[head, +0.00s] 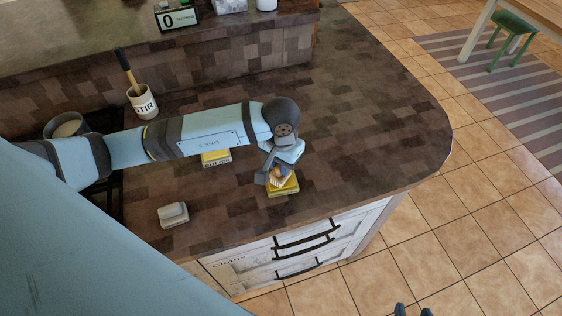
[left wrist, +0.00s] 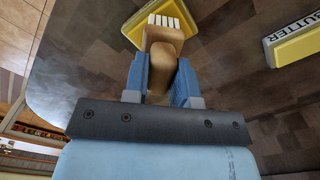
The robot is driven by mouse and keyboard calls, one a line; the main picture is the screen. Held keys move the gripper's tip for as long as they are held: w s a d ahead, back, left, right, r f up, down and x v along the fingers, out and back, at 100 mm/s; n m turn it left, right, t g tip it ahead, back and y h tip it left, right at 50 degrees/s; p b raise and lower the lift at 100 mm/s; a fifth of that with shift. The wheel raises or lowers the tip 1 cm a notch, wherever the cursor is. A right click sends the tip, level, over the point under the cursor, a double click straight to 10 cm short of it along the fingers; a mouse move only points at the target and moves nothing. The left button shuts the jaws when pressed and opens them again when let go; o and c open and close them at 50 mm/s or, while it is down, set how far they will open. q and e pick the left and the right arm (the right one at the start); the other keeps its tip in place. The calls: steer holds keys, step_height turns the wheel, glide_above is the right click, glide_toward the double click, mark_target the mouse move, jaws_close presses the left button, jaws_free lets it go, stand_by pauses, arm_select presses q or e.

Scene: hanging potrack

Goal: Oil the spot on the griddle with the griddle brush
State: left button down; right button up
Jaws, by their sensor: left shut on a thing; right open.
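The griddle brush (left wrist: 163,48) has a wooden handle and white bristles. My left gripper (head: 277,168) is shut on its handle, and both blue fingers press on it in the left wrist view (left wrist: 163,82). In the head view the brush is small and partly covered by the gripper. The brush is over a yellow dish (head: 284,191) near the counter's front edge; I cannot tell whether the bristles touch it. The tips of my right gripper (head: 412,310) show at the bottom edge of the head view, apart and empty. I cannot make out the griddle or its spot.
A yellow box marked BUTTER (head: 216,158) lies under my left arm. A small pale block (head: 173,214) sits at the front left. A STIR crock (head: 142,103) and a pot (head: 66,125) stand behind the arm. The counter's right part (head: 390,140) is clear.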

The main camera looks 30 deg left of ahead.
arm_select(q)
steer(key=shift+f+b, duration=0.5)
steer(key=shift+b, duration=0.05)
stand_by(0.4)
steer(key=shift+f+b, duration=0.1)
steer(key=shift+b, duration=0.35)
stand_by(1.9)
steer(key=shift+r+p, duration=1)
steer(key=shift+r, duration=2.55)
